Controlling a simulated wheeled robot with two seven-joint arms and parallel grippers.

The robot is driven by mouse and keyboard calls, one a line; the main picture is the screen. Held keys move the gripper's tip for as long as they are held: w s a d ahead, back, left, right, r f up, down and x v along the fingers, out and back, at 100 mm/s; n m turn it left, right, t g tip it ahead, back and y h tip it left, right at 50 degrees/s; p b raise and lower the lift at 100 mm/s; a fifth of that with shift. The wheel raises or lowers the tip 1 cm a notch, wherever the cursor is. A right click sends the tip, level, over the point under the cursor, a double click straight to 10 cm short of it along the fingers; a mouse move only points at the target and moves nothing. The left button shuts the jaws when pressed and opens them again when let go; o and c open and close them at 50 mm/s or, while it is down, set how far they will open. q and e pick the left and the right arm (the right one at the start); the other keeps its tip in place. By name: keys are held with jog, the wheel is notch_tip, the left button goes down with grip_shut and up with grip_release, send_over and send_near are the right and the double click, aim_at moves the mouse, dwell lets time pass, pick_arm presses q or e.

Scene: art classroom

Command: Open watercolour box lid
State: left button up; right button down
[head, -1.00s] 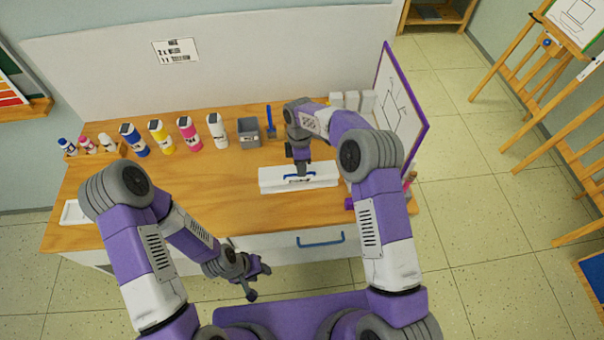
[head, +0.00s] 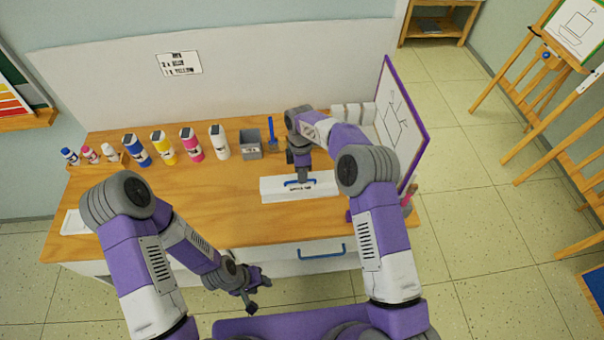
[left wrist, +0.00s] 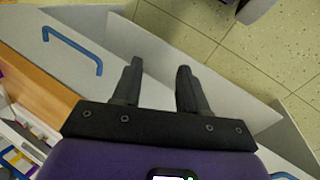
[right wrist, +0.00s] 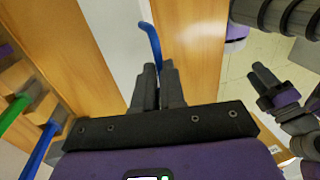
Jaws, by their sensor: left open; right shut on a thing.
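The white watercolour box (head: 275,193) lies on the wooden table in front of the grey cup, with a blue handle (head: 292,183) on its lid. My right gripper (head: 302,180) is over it and shut on the handle. In the right wrist view, the closed fingers (right wrist: 158,85) are at the near end of the blue handle (right wrist: 150,42), against the white lid (right wrist: 112,35). Coloured patches (left wrist: 18,157) within white edges show at the left wrist view's left edge, probably paints under a partly raised lid. My left gripper (head: 258,290) is open and empty, low in front of the table; its fingers (left wrist: 157,88) are apart.
A white drawer front with a blue handle (head: 322,252) is below the tabletop (head: 200,215). Behind the box stand a grey cup (head: 251,145), a blue brush (head: 270,130) and several paint bottles (head: 163,145). A purple-framed board (head: 402,125) stands close on the right. The table's left-centre is clear.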

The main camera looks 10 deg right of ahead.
dwell(0.6)
